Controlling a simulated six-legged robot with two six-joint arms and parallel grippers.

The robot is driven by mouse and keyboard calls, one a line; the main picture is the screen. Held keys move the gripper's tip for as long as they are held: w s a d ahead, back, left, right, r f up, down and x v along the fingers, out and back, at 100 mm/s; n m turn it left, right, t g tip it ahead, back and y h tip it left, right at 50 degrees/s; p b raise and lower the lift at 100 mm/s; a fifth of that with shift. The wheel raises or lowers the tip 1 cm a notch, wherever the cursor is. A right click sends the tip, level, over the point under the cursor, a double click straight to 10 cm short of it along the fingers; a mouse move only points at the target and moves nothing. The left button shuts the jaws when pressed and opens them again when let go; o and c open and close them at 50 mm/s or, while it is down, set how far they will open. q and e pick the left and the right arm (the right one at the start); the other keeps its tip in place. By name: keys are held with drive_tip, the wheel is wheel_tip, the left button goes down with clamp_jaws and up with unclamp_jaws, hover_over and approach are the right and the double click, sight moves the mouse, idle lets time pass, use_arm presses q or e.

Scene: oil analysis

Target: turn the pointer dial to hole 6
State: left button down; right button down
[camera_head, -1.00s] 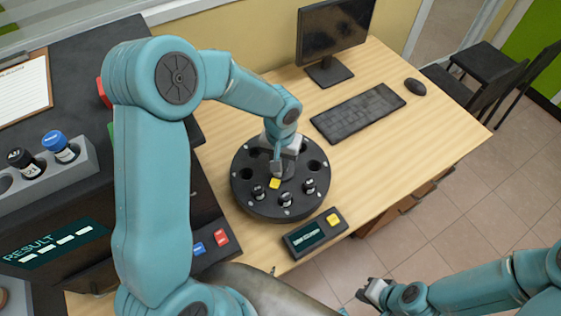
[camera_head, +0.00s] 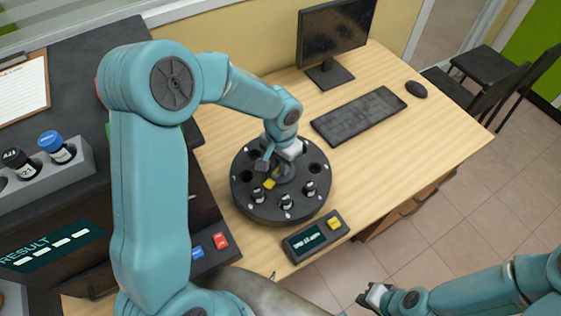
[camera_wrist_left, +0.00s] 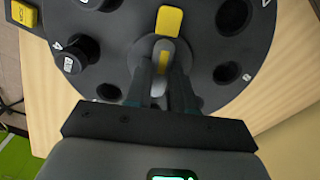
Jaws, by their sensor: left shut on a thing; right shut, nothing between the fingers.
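My left gripper (camera_wrist_left: 168,80) is shut on the pointer dial, one finger on each side. In the head view its wrist hides part of the hub. Several vials stand in the carousel's near holes. I cannot tell which hole is number 6. My right gripper (camera_head: 372,296) is shut and empty, away from the carousel.
A small console (camera_head: 315,236) with a screen and a yellow button stands in front of the carousel. A keyboard (camera_head: 358,115), mouse (camera_head: 416,88) and monitor (camera_head: 333,35) are behind. A vial rack (camera_head: 88,160) and dark machine are at the left.

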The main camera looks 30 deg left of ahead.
use_arm(q)
drive_tip(key=shift+w+r, duration=0.1)
drive_tip(key=c, duration=1)
unclamp_jaws()
drive_tip(key=shift+o, duration=0.2)
wheel_tip(320, 180, up, 16)
drive_tip(key=shift+r, duration=0.1)
